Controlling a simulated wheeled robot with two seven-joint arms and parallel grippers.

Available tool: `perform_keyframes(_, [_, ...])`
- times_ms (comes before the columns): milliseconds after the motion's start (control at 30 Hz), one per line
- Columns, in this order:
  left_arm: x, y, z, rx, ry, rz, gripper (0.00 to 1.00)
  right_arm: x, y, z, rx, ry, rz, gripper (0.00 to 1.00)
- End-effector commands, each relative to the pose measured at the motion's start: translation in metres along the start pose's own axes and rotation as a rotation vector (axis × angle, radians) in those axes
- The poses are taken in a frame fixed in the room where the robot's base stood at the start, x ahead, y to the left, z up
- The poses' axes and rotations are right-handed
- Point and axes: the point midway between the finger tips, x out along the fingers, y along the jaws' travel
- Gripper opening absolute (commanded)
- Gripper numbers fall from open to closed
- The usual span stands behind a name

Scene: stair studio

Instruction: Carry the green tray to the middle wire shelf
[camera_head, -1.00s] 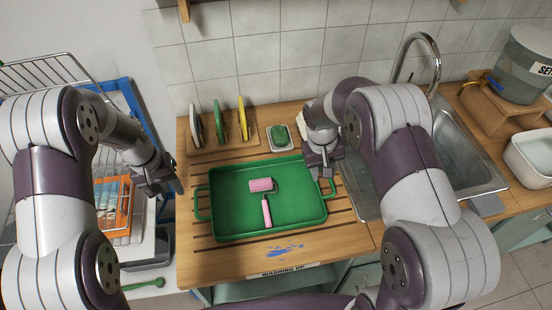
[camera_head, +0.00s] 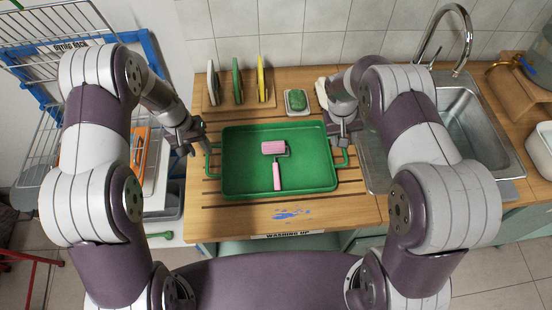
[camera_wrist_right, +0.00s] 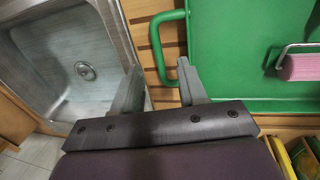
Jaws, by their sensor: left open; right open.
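The green tray (camera_head: 235,185) lies flat on the slatted wooden counter in the head view, with a loop handle at each short end. A pink paint roller (camera_head: 277,165) lies in it. My left gripper (camera_head: 193,145) is open beside the tray's left handle. My right gripper (camera_head: 345,140) is at the tray's right end, near the right handle (camera_head: 342,157). In the right wrist view my right gripper (camera_wrist_right: 160,90) is open, with its fingertips close to the green handle (camera_wrist_right: 156,45); the handle does not look held. The wire rack (camera_head: 50,22) stands at the left, partly hidden by my left arm.
A steel sink (camera_head: 455,130) with a tap lies right of the tray. Plates (camera_head: 237,80) stand in a wooden rack behind it, beside a dish with a green sponge (camera_head: 296,99). A blue frame (camera_head: 35,75) labelled drying rack is at the left. A red stand (camera_head: 30,262) is low left.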

Motion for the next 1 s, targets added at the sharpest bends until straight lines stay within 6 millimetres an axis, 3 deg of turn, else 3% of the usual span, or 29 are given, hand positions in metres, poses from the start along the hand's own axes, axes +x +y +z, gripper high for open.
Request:
perform_keyframes(100, [0.021,0.0,0.0,-0.001,-0.001,0.0,0.41,0.022,0.0,0.001,0.001,-0.003,0.0,0.42])
perform_keyframes(300, [0.044,0.0,0.0,0.0,0.0,0.0,0.41,0.044,0.0,0.0,0.001,0.0,0.0,0.42])
perform_keyframes(667, [0.05,0.0,0.0,0.0,0.001,0.0,0.41,0.051,0.0,0.0,0.0,0.001,0.0,0.42])
perform_keyframes(700, [0.05,0.0,0.0,0.0,0.001,0.0,0.38,0.051,0.0,0.0,0.0,0.001,0.0,0.39])
perform_keyframes(800, [0.05,0.0,0.0,0.0,0.001,0.0,0.06,0.05,0.0,0.0,0.0,0.0,0.0,0.06])
perform_keyframes(833, [0.05,0.0,0.0,0.0,0.001,0.0,0.0,0.05,0.0,0.0,0.0,0.0,0.0,0.0])
perform_keyframes(1000, [0.05,0.0,0.0,0.0,0.001,0.0,0.0,0.05,0.0,0.0,0.0,0.001,0.0,0.0])
